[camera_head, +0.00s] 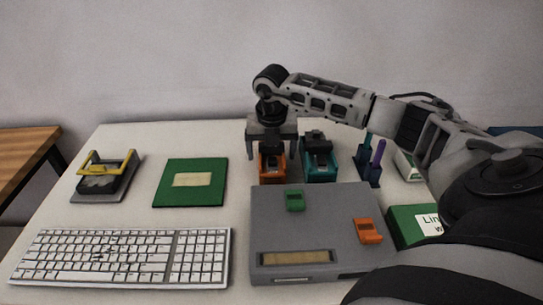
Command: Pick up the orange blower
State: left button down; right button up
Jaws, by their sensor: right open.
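The orange blower (272,171) stands upright on the white table, behind the grey box, with a dark top part. My right gripper (273,147) points down from above it, with its open fingers at the left and right of the blower's upper part. I cannot tell whether the fingers touch it. A teal blower-like device (319,164) stands close to the right of the orange one. My left gripper is not in view.
A grey box (318,215) with green and orange pieces lies in front of the blower. A keyboard (120,258), green board (190,182) and yellow-handled device (104,176) lie left. A pen holder (370,169) and green-white box (408,226) stand right.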

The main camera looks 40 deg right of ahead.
jog(key=c, duration=1.3)
jog(key=shift+o, duration=0.2)
jog(key=shift+r, duration=0.1)
jog(key=shift+r, duration=0.55)
jog(key=s+r, duration=0.1)
jog(key=r, duration=0.1)
jog(key=s+a+r, duration=0.1)
jog(key=s+r, duration=0.1)
jog(key=r, duration=0.1)
jog(key=s+r+b, duration=0.1)
jog(key=r, duration=0.1)
jog(key=shift+s+a+r, duration=0.15)
jog(key=shift+s+r, duration=0.1)
jog(key=s+a+r+b, duration=0.1)
jog(key=s+r, duration=0.3)
jog(key=s, duration=0.5)
jog(key=shift+a+r, duration=0.15)
jog(key=shift+a, duration=0.7)
